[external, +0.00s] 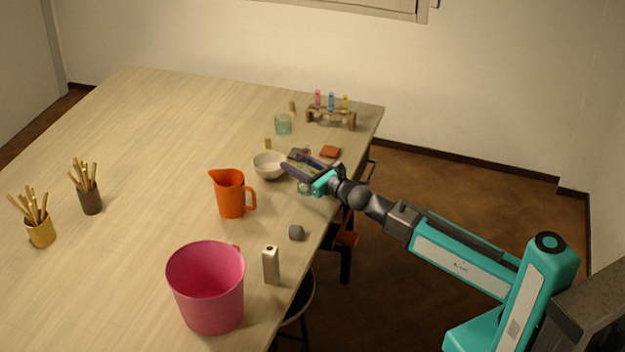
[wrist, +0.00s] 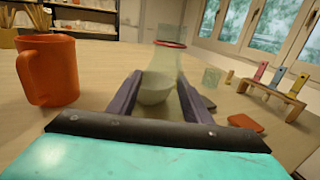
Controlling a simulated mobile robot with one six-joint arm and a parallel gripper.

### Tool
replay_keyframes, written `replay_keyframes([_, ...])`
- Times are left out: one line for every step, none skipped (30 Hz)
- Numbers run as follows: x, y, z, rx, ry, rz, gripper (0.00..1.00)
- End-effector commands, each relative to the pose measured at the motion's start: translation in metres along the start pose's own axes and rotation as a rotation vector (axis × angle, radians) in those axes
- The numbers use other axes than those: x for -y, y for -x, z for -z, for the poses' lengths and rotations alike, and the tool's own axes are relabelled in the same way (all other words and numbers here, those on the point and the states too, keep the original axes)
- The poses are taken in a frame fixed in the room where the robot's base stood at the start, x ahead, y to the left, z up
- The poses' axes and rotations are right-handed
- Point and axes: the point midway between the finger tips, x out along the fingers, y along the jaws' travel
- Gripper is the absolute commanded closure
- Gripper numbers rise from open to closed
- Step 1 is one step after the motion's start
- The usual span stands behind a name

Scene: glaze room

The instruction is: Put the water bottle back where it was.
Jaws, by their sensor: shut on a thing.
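The water bottle is clear, with a red ring at its neck. In the wrist view the bottle (wrist: 167,60) stands upright between my fingers, with a bowl showing through it. In the external view only a faint glassy part of the bottle (external: 305,188) shows below my gripper (external: 291,162), near the table's right edge; the rest is hidden or hard to make out. My gripper, also in the wrist view (wrist: 160,88), is shut on the bottle. Whether its base touches the table I cannot tell.
A pale bowl (external: 269,166) and an orange jug (external: 231,194) stand left of my gripper.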

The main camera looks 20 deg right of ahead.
Motion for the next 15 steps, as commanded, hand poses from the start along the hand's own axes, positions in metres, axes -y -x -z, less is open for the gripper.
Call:
replay_keyframes([-0.0001,0.0,-0.0006,0.0,0.0,0.0,0.83])
replay_keyframes([0.0,0.0,-0.0006,0.0,0.0,0.0,0.83])
replay_keyframes([0.0,0.0,-0.0005,0.0,0.0,0.0,0.83])
replay_keyframes([0.0,0.0,-0.0002,0.0,0.0,0.0,0.83])
replay_keyframes([0.0,0.0,0.0004,0.0,0.0,0.0,0.83])
replay_keyframes([-0.0001,0.0,0.0014,0.0,0.0,0.0,0.83])
replay_keyframes([-0.0001,0.0,0.0021,0.0,0.0,0.0,0.83])
replay_keyframes([-0.0001,0.0,0.0028,0.0,-0.001,0.0,0.83])
replay_keyframes([-0.0001,0.0,0.0035,0.0,-0.001,0.0,0.83])
replay_keyframes([0.0,0.0,0.0033,0.0,-0.001,0.0,0.52])
replay_keyframes([0.0,0.0,0.003,0.0,-0.001,0.0,0.47])
replay_keyframes([0.0,0.0,0.0029,0.0,-0.001,0.0,0.4])
replay_keyframes([0.0,0.0,0.0029,0.0,-0.001,0.0,0.36])
replay_keyframes([0.0,0.0,0.0029,0.0,-0.001,0.0,0.36])
replay_keyframes([0.0,0.0,0.0029,0.0,-0.001,0.0,0.36])
